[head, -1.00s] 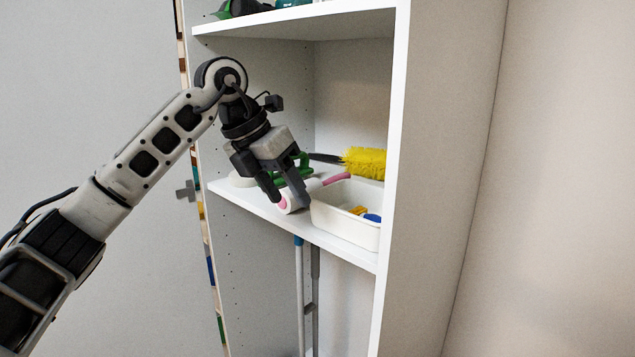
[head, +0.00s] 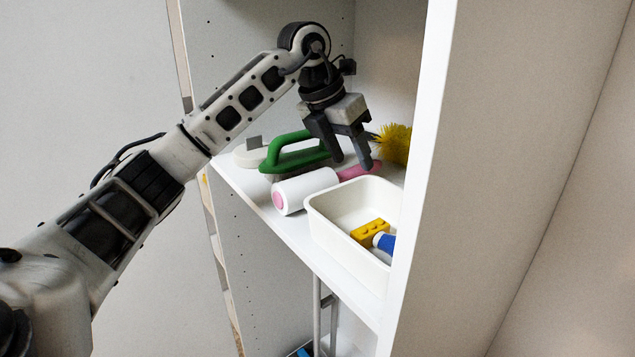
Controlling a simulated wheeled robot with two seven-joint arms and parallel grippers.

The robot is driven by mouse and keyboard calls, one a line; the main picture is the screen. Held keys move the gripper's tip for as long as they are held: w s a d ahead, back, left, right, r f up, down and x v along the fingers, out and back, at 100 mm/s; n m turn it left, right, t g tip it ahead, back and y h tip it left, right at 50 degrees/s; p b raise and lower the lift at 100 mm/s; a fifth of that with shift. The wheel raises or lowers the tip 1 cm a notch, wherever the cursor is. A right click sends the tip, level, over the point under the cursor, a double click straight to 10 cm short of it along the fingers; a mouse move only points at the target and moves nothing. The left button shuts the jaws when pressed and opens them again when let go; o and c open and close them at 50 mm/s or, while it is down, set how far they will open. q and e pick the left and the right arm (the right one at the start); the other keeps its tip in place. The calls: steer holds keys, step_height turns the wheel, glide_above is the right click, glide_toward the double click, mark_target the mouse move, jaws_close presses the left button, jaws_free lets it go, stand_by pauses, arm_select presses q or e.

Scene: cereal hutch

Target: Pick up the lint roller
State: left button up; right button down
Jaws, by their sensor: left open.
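The lint roller lies on the shelf, with a white roll (head: 305,187) ending in a pink cap towards the front left and a pink handle (head: 353,172) pointing to the back right. My left gripper (head: 352,165) is open, fingers pointing down, at the handle near where it meets the roll. The fingers hide part of the handle. I cannot tell whether they touch it. My right gripper is not in view.
A white bin (head: 325,225) with a yellow brick (head: 371,231) and a blue-and-white item stands right beside the roller. A green-handled tool (head: 290,150) lies behind it, and a yellow duster (head: 394,143) farther right. The cabinet's right wall (head: 425,150) stands close.

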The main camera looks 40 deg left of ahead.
mark_target(355, 167)
arm_select(q)
steer(key=shift+x, duration=1.55)
steer(key=shift+a, duration=0.1)
steer(key=c, duration=1.1)
steer(key=shift+r, duration=0.1)
